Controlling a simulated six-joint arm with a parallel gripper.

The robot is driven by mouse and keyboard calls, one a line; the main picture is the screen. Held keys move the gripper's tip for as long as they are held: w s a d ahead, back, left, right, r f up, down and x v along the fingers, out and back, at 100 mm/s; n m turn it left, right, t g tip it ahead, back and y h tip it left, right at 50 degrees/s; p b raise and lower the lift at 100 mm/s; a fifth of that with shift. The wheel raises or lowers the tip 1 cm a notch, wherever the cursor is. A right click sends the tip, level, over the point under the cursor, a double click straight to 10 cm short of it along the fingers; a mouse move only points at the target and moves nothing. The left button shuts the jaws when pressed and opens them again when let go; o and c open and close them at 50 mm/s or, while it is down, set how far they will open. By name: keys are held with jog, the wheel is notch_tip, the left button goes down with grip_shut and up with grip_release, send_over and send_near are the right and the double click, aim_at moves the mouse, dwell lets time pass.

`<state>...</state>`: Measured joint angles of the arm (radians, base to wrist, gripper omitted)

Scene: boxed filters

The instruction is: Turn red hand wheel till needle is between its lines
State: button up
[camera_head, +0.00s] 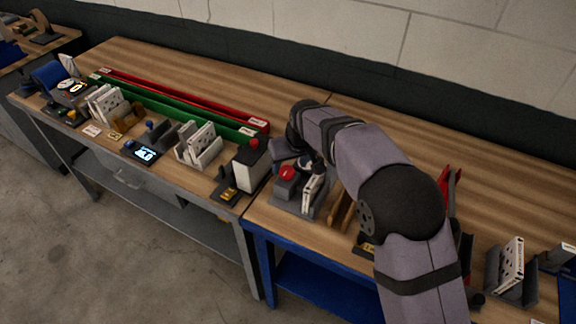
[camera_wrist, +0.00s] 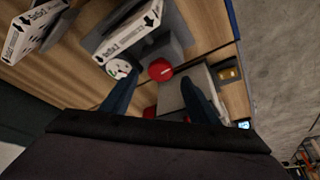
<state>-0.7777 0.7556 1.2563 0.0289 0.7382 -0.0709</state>
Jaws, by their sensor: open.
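The red hand wheel (camera_head: 287,173) sits on a grey fixture near the left end of the blue-legged bench. In the wrist view, the red wheel (camera_wrist: 160,70) shows just beyond the space between my fingertips. My gripper (camera_wrist: 160,82) is open, with one finger on each side of the view, and holds nothing. I cannot tell whether a finger touches the wheel. A round white gauge (camera_wrist: 119,68) stands beside the wheel, near my left finger. Its needle and lines are too small to read. In the head view my arm covers part of the fixture.
A pale box with a red knob (camera_head: 254,143) stands close left of the fixture. White boxed filters (camera_wrist: 125,32) stand near the gauge. Red and green rails (camera_head: 180,103) lie along the left bench. Bare wood (camera_head: 285,235) shows in front of the fixture.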

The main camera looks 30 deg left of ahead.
aim_at(287, 171)
jog(key=shift+p+x, duration=0.65)
jog(key=shift+x, duration=1.3)
jog(key=shift+c, duration=0.3)
jog(key=c, duration=1)
